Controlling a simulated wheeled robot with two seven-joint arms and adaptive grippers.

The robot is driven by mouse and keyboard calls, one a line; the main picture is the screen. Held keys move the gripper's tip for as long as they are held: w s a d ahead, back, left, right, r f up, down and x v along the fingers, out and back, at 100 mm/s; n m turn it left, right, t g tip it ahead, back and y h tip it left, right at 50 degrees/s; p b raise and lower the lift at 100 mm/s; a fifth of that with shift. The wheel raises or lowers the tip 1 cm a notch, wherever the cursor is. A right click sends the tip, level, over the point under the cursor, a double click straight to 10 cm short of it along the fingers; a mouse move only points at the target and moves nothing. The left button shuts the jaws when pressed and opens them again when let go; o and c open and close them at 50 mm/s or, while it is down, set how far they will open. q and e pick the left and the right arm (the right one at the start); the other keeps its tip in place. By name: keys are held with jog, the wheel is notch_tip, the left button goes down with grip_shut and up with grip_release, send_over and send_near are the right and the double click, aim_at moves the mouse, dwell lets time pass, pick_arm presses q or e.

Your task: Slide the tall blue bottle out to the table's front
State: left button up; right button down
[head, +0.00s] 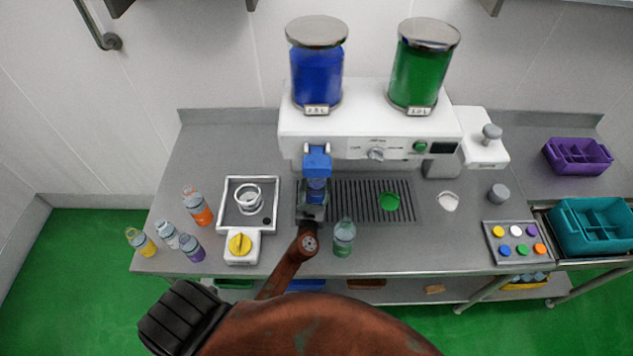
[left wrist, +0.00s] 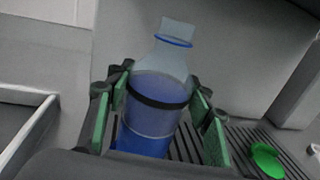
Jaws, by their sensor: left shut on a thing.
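The tall blue bottle (head: 317,188) stands upright below the blue spout (head: 317,160) of the dispensing machine, at the left end of the dark drip grate. My left gripper (head: 313,210) reaches in from the front and is shut on it. In the left wrist view the bottle (left wrist: 152,115) has clear upper walls, blue contents and a dark band. The green-padded fingers of the left gripper (left wrist: 157,118) sit on both sides of it. Its base is hidden by the gripper. My right gripper is in neither view.
A green-tinted bottle (head: 344,238) stands close to the right of my left gripper, near the table's front edge. A white scale-like unit with a yellow knob (head: 240,244) is to the left. Several small bottles stand at the far left. A green disc (head: 389,202) lies on the grate (head: 355,188).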

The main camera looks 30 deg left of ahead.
pick_arm(q)
jog(key=c, duration=0.7)
jog(key=shift+a+v, duration=0.2)
jog(key=shift+v, duration=0.95)
jog(key=shift+a+v, duration=0.2)
jog(key=shift+v, duration=0.95)
jog(key=shift+s+d+r, duration=0.15)
jog(key=shift+s, duration=0.65)
jog(key=shift+s, duration=0.2)
send_near(313, 188)
jog(key=shift+w+a, duration=0.4)
jog(key=shift+a, duration=0.45)
